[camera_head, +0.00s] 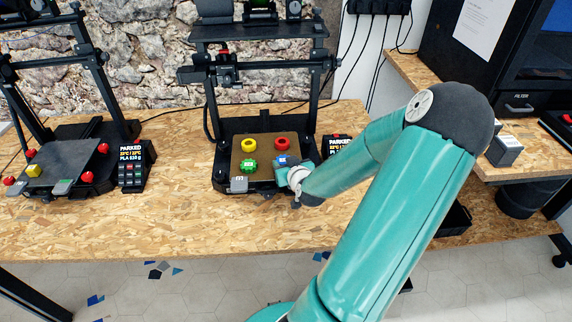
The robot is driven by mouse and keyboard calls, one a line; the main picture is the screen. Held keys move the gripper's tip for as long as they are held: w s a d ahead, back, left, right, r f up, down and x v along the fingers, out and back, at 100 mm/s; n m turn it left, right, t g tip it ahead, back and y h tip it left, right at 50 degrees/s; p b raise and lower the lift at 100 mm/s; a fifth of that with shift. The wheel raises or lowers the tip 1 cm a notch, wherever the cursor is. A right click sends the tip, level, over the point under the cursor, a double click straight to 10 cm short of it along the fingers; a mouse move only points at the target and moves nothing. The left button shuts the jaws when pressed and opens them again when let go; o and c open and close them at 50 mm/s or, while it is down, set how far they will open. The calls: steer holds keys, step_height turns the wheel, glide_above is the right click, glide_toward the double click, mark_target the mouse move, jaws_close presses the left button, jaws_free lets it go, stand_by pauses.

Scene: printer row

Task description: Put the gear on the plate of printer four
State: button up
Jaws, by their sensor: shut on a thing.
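The middle printer has a brown plate (264,148). On it are a yellow ring (249,145), a red ring (282,143) and a green gear (248,166). A blue piece (281,160) with a pale top, gear-like but small in view, is at the plate's front right. My gripper (281,170) reaches in from the right and is shut on the blue piece, low at the plate; I cannot tell whether the piece touches it. The fingers are small and partly hidden by my wrist. I cannot read a printer number.
The wooden bench (180,222) is clear in front. A black cabinet stands at right.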

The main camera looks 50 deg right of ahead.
steer(key=shift+f, duration=0.35)
steer(key=o, duration=1)
steer(key=shift+c, duration=0.2)
steer(key=shift+r, duration=0.2)
